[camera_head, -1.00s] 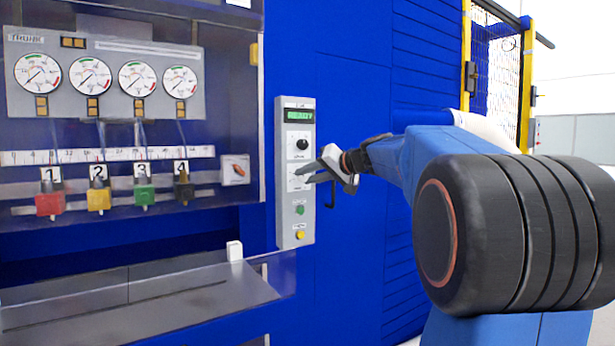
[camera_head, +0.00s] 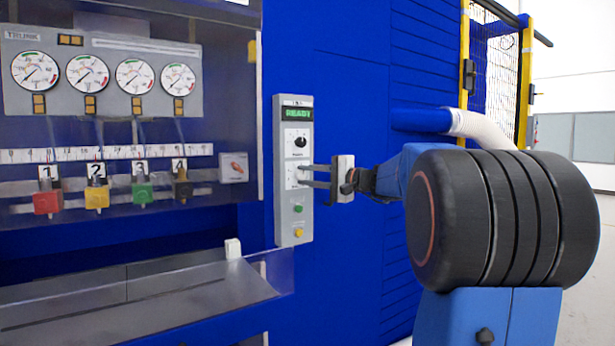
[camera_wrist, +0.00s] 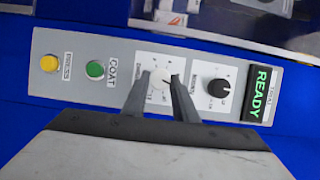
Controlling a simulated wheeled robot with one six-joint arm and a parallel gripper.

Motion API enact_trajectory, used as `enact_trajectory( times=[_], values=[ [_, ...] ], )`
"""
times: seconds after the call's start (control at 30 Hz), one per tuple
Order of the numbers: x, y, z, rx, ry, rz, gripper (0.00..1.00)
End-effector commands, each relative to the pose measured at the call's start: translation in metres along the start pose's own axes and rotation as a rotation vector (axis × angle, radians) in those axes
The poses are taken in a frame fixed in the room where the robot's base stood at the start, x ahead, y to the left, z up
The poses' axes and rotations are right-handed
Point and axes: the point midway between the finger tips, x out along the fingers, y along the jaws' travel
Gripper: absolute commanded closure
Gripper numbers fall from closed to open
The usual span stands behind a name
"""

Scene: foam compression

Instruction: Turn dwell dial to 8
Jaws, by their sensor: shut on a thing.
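The grey control panel (camera_head: 294,215) stands upright on the blue machine. The white dwell dial (camera_wrist: 160,83) shows between my fingertips in the wrist view, on a white scale plate below the black dial. My gripper (camera_wrist: 160,77) has one finger on each side of this dial and is shut on it. In the head view my gripper (camera_head: 301,175) reaches in from the right, its fingers level against the panel. The fingers partly cover the dial there. I cannot read the scale figures or the setting.
The black dial (camera_wrist: 219,88) sits close to one finger. The green button (camera_wrist: 95,69) and yellow button (camera_wrist: 48,63) lie on the panel's other side. The display (camera_head: 297,114) reads READY. A clear cover edge (camera_head: 259,150) stands left of the panel.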

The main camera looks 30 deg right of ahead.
Motion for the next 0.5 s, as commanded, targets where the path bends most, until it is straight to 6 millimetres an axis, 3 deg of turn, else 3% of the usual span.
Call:
enact_trajectory(
  times=[0.5],
  values=[
    [0.0, 0.0028, -0.0003, 0.114, 0.001, -0.045, 0.96]
  ],
)
